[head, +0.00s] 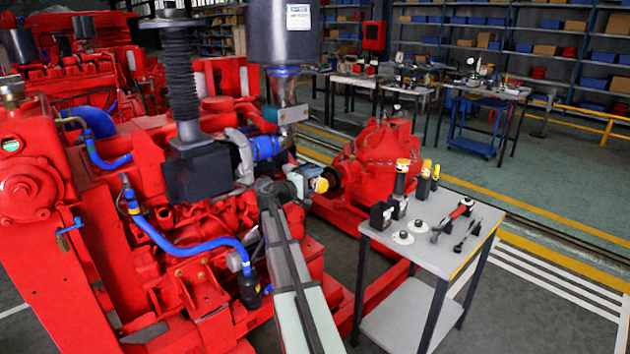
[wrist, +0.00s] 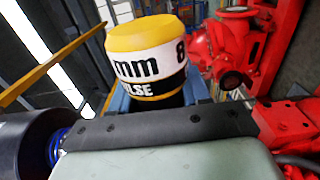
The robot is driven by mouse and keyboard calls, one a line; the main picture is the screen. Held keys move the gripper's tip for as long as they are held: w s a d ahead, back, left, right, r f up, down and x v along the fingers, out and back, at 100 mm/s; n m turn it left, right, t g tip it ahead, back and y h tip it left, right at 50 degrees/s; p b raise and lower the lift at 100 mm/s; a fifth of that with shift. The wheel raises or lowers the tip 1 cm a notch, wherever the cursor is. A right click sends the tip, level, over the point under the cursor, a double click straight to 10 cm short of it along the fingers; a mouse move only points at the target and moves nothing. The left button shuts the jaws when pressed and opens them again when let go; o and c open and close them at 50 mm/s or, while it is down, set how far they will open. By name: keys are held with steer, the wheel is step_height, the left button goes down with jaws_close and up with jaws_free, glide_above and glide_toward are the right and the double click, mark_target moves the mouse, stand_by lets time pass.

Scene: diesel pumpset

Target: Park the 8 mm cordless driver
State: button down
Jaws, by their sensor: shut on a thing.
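The 8 mm cordless driver (head: 320,185) has a yellow end and is held up in the air at the end of my arm, between the red engine and the small table. In the wrist view the driver (wrist: 147,62) shows a yellow top, a white band with "mm" and part of an "8", and a black band below. My gripper (head: 297,183) is shut on it; the grip itself is mostly hidden. Small black holders (head: 380,215) stand at the left edge of the table (head: 432,262).
Smaller yellow-topped tools (head: 425,178) stand at the table's back edge. The red engine (head: 160,170) crowds the left; a red pump (head: 380,160) stands behind the table.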

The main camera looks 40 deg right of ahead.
steer(key=s+d+r+n+g, duration=0.3)
steer(key=s+d+r, duration=0.1)
steer(key=s+d, duration=0.6)
steer(key=s+d+r+n+g, duration=0.2)
steer(key=s+d+r, duration=0.2)
steer(key=s+d, duration=0.55)
steer(key=w+d+r+n+t, duration=0.2)
steer(key=w+d+n+t, duration=0.3)
steer(key=n, duration=0.8)
steer(key=shift+w+d, duration=0.4)
steer(key=shift+w, duration=0.55)
